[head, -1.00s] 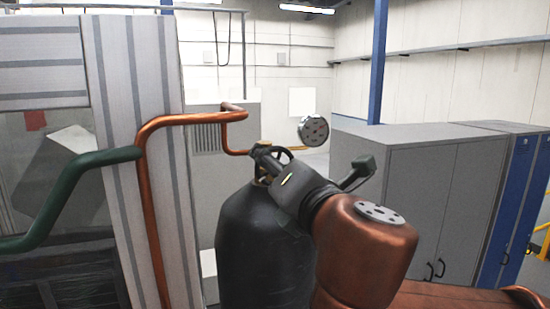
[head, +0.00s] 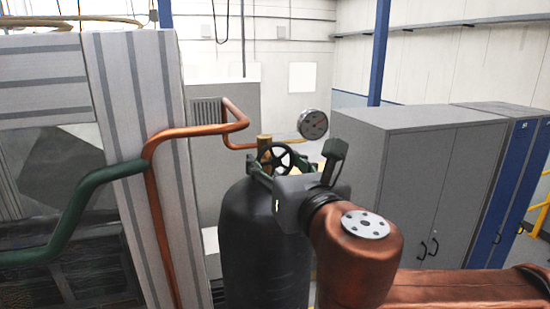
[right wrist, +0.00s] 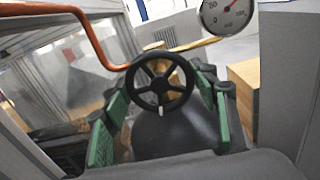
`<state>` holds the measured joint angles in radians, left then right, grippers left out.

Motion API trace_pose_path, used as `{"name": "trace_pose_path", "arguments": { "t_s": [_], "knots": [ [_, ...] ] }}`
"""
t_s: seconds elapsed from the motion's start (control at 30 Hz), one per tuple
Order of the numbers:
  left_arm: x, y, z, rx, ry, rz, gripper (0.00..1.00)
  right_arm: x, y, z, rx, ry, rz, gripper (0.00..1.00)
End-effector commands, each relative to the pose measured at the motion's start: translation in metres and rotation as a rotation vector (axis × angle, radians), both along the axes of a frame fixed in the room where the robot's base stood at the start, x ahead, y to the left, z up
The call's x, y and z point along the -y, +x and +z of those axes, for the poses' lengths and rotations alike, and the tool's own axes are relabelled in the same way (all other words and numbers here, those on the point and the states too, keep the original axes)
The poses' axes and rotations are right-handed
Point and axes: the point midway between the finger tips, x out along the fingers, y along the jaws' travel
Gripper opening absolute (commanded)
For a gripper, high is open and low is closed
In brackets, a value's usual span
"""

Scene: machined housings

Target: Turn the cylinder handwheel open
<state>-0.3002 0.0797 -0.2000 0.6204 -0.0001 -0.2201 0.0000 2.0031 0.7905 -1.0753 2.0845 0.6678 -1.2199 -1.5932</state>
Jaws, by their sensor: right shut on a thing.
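The black spoked handwheel (head: 275,157) sits on the brass valve at the top of the dark gas cylinder (head: 262,245). In the right wrist view the handwheel (right wrist: 159,84) faces me, with a small white mark low on its rim. My right gripper (head: 277,165) reaches in from the right at the valve. In the right wrist view its green-padded fingers (right wrist: 162,87) stand on the left and right sides of the wheel, shut on its rim. The cylinder's shoulder shows below the wheel. My left gripper is not in view.
A round pressure gauge (head: 313,124) stands close behind and right of the wheel. A copper pipe (head: 200,130) runs on the left beside a striped panel (head: 135,100). Grey cabinets (head: 400,160) stand at the right behind my arm.

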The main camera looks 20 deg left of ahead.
Motion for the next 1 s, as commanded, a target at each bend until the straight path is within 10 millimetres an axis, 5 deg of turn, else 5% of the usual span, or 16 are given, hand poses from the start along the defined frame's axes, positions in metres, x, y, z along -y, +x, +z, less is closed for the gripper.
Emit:
{"name": "trace_pose_path", "arguments": {
  "t_s": [0.53, 0.57, 0.8, 1.0],
  "knots": [
    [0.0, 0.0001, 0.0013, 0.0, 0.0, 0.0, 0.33, -0.0016, -0.0003, -0.0043, 0.009, -0.025, 0.003, 0.3],
    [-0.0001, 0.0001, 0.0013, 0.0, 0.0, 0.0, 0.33, -0.0016, -0.0003, -0.0043, 0.009, -0.025, 0.003, 0.55],
    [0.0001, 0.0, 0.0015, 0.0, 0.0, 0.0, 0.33, -0.0009, -0.0001, -0.0024, 0.011, -0.023, 0.002, 0.72],
    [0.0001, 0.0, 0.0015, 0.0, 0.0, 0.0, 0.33, -0.0005, -0.0001, -0.0013, 0.012, -0.021, 0.001, 0.72]
  ]
}}
